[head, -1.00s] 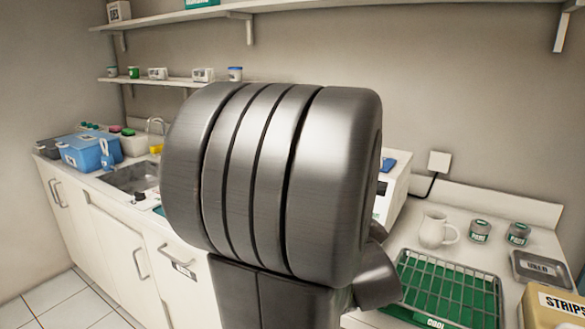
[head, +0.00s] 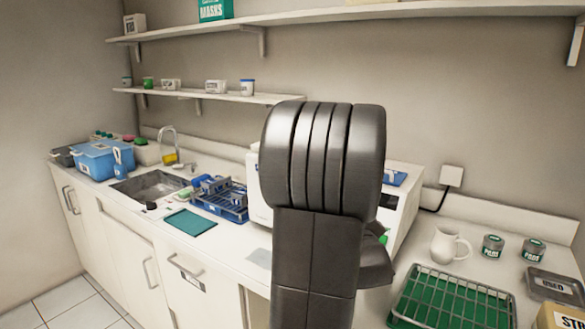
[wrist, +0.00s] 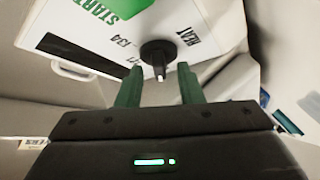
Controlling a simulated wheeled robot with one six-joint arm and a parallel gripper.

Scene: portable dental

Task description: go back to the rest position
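My arm stands upright in the middle of the head view and hides the centre of the counter; my gripper is hidden there. In the wrist view my gripper (wrist: 160,85) has its two green fingers apart with nothing between them. Beyond the fingertips is a white machine (wrist: 210,25) with a black knob (wrist: 158,53), a green START button (wrist: 125,5) and the word HEAT. The same white machine (head: 402,205) shows partly behind my arm in the head view.
A green-based wire rack (head: 455,295), a white jug (head: 450,245) and two PADS jars (head: 492,247) stand on the right counter. A sink (head: 150,187), a blue rack (head: 222,200) and a teal mat (head: 189,223) lie left. Shelves (head: 200,95) run along the wall.

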